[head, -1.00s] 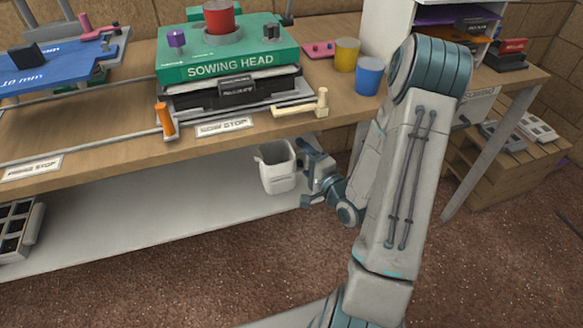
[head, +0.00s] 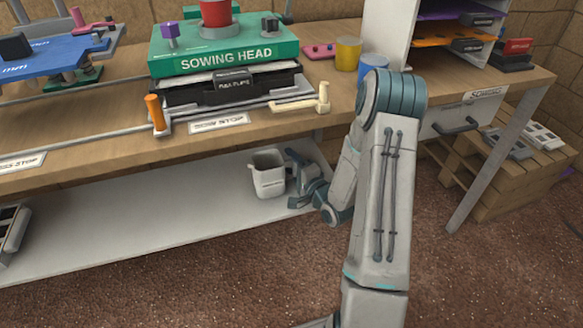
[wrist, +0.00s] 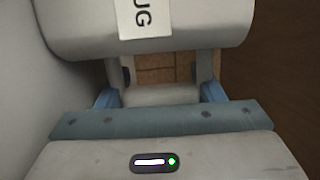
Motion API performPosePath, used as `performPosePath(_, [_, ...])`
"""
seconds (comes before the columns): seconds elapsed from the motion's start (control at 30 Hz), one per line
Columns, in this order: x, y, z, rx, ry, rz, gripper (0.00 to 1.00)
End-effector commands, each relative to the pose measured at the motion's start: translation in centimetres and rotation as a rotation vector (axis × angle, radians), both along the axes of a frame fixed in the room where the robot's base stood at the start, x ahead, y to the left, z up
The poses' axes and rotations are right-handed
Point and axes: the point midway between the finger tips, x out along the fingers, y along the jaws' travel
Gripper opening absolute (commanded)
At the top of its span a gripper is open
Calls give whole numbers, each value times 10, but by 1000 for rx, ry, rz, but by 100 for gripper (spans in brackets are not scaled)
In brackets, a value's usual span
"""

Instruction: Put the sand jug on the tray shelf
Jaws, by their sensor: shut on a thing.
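The sand jug (head: 268,177) is a pale grey-white jug with a dark open top, upright at the low shelf under the bench. In the wrist view its body (wrist: 75,25) fills the top, with a label ending in "UG". My gripper (head: 296,178) is at the jug's right side, shut on its handle (wrist: 160,95). The tray shelf (head: 180,220) is the long pale board below the bench top. The jug is over its right part; whether its base touches the board I cannot tell.
The wooden bench top (head: 90,135) hangs above the shelf, carrying the green sowing head (head: 225,55). A dark celled tray (head: 12,230) lies at the shelf's left end. A bench leg (head: 490,165) and a drawer (head: 450,122) are to the right. The shelf's middle is clear.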

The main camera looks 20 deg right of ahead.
Motion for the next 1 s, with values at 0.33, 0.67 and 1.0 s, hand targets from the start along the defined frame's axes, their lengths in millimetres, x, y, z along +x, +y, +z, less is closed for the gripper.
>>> performPosePath(0.33, [0,0,-1,-1,-1,0,73])
performPosePath(0.67, [0,0,0,-1,-1,0,83])
performPosePath(1.0, [-45,-15,3,2,4,-5,83])
